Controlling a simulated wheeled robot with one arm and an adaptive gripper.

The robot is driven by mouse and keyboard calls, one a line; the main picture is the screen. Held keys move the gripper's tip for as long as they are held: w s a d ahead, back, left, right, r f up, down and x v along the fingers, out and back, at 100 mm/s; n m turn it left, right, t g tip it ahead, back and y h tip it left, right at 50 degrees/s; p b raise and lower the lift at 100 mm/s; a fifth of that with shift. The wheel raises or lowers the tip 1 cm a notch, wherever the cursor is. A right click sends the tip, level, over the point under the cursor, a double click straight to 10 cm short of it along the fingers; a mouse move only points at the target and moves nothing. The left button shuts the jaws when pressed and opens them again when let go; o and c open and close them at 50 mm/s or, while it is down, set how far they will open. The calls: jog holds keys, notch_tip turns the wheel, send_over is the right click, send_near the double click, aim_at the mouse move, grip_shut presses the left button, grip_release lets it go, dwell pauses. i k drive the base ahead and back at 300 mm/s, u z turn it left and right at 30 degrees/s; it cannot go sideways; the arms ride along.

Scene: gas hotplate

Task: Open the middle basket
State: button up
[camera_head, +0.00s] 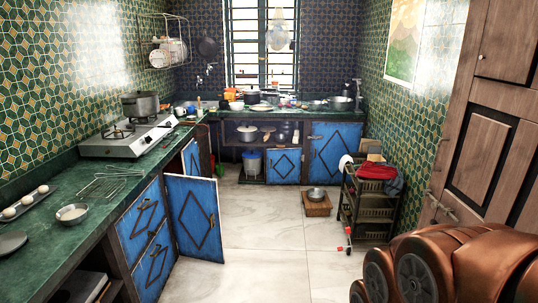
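A dark rack of stacked baskets (371,204) stands on the floor against the right wall. Its middle basket (368,213) sits below the cloth-covered top and above the lowest tier; at this size I cannot tell whether it is pulled out at all. A red cloth (375,171) and a blue cloth (394,184) lie on the top. My copper-coloured arm links fill the lower right corner, nearer the camera than the rack. My gripper is not in view.
A small red and white object (348,240) is at the rack's lower left. A wooden stool (317,208) with a metal bowl (316,194) stands left of the rack. A blue cabinet door (195,217) hangs open at left. The tiled floor (275,262) between is clear.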

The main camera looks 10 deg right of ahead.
aim_at(364, 198)
jog(key=z, duration=0.4)
jog(key=i, duration=1.6)
jog(key=z, duration=0.45)
jog(key=i, duration=0.75)
jog(key=u, duration=0.65)
jog(key=i, duration=0.85)
jog(key=u, duration=0.5)
